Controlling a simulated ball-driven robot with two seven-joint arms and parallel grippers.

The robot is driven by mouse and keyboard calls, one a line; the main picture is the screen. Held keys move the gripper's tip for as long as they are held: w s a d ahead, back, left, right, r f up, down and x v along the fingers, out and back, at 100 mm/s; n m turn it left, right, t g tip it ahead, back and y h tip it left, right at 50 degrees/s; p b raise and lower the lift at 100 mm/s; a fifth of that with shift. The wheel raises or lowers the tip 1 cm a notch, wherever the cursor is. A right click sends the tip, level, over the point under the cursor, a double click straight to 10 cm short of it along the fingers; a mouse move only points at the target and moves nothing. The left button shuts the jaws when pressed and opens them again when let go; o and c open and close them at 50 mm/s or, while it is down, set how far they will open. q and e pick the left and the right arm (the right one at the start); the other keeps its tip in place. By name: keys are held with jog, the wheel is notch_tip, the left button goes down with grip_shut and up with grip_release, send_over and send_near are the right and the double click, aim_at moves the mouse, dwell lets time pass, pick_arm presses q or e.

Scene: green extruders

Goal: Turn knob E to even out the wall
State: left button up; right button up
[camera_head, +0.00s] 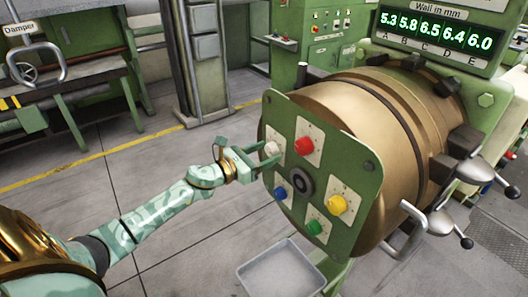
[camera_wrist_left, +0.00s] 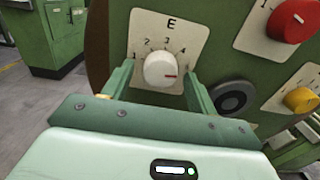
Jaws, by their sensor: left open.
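Knob E (camera_wrist_left: 160,70) is a white round knob on a cream plate marked E with a numbered scale. Its red mark points right, just below the 4. In the head view the knob (camera_head: 271,149) sits at the upper left of the green panel (camera_head: 350,180). My left gripper (camera_head: 257,156) is open in front of it. In the left wrist view its fingers (camera_wrist_left: 158,88) stand left and right of the knob, with gaps on both sides. The wall display (camera_head: 435,35) reads 5.3, 5.8, 6.5, 6.4, 6.0 over A to E. My right gripper is out of view.
The panel also carries a red knob (camera_head: 304,146), a yellow knob (camera_head: 337,205), a green knob (camera_head: 314,227), a blue knob (camera_head: 281,193) and a black hub (camera_head: 301,183). A grey tray (camera_head: 282,268) lies below. The floor to the left is clear.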

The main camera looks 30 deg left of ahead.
pick_arm(q)
jog(key=shift+c, duration=0.6)
jog(key=c, duration=0.9)
jog(key=shift+o, duration=0.2)
jog(key=shift+n, duration=0.3)
jog(key=n+p, duration=0.1)
jog(key=n, duration=0.2)
jog(key=shift+r+n, duration=0.1)
jog(key=shift+n, duration=0.3)
jog(key=n+p, duration=0.1)
jog(key=n, duration=0.2)
jog(key=shift+n, duration=0.4)
jog(key=n+p, duration=0.1)
jog(key=n, duration=0.3)
jog(key=shift+r, duration=0.1)
jog(key=shift+n+p, duration=0.8)
jog(key=shift+n, duration=0.9)
